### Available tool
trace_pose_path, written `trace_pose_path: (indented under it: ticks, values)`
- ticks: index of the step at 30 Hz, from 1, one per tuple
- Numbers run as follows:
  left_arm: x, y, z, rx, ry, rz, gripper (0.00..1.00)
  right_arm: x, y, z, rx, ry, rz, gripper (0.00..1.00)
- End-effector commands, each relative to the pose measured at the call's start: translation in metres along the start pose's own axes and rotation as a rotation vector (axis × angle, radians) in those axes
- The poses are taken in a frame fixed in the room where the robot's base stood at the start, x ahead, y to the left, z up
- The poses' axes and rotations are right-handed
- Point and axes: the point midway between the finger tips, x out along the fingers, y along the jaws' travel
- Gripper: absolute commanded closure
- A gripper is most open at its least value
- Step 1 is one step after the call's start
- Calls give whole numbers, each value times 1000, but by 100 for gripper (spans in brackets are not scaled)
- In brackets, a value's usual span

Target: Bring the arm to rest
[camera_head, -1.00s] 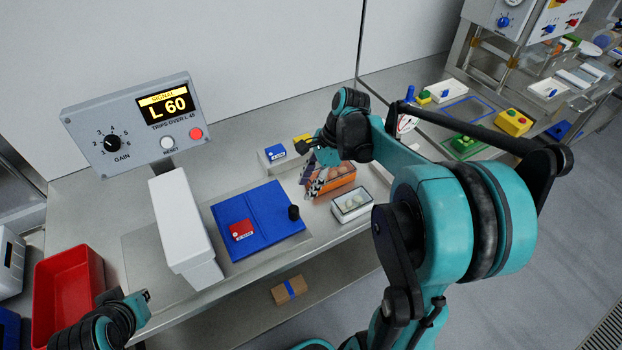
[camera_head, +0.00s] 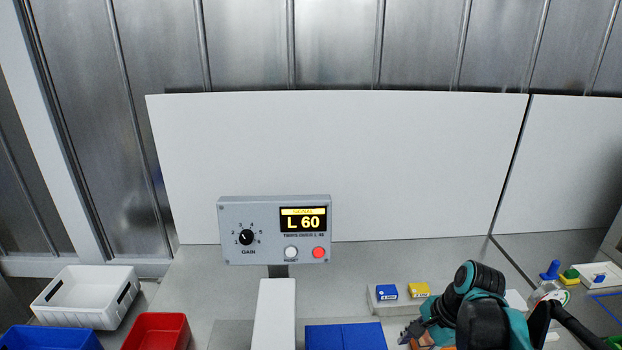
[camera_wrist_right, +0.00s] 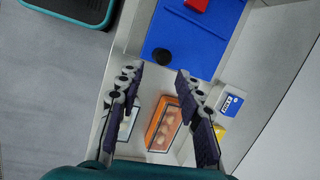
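My right arm reaches in at the lower right of the head view. Its gripper (camera_head: 410,334) is above the steel bench, and its fingers are small and partly cut by the arm there. In the right wrist view the gripper (camera_wrist_right: 160,70) has its two dark fingers spread apart, with nothing between the tips. An orange box (camera_wrist_right: 153,137) with pale round pieces lies beyond the fingers, and a small white tray (camera_wrist_right: 126,128) is partly hidden behind the left finger. My left gripper is outside both current views.
The grey signal box (camera_head: 230,218) reads L 60 and stands above a white block (camera_head: 276,315). A blue mat (camera_head: 345,337) lies on the bench. A white bin (camera_head: 85,318), a red bin (camera_head: 155,328) and a blue bin (camera_head: 50,338) stand at left. White panels (camera_head: 340,160) close the back.

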Motion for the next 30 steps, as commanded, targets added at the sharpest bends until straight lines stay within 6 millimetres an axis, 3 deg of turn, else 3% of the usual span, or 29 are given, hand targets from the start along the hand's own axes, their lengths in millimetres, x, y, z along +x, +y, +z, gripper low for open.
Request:
trace_pose_path:
  ticks: [1, 6, 12, 15, 21, 30]
  values:
    - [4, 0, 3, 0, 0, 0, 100, 4, 11, 14, -135, 42, -21, 64]
    - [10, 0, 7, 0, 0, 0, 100, 11, 40, 44, -647, 223, -86, 64]
    - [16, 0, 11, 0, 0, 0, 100, 24, 67, 62, -1161, 427, -113, 64]
    - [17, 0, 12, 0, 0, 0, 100, 28, 73, 67, -1322, 497, -114, 64]
    - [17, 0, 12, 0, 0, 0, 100, 30, 77, 70, -1442, 552, -110, 64]
    - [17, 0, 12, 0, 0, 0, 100, 30, 77, 70, -1440, 551, -110, 64]
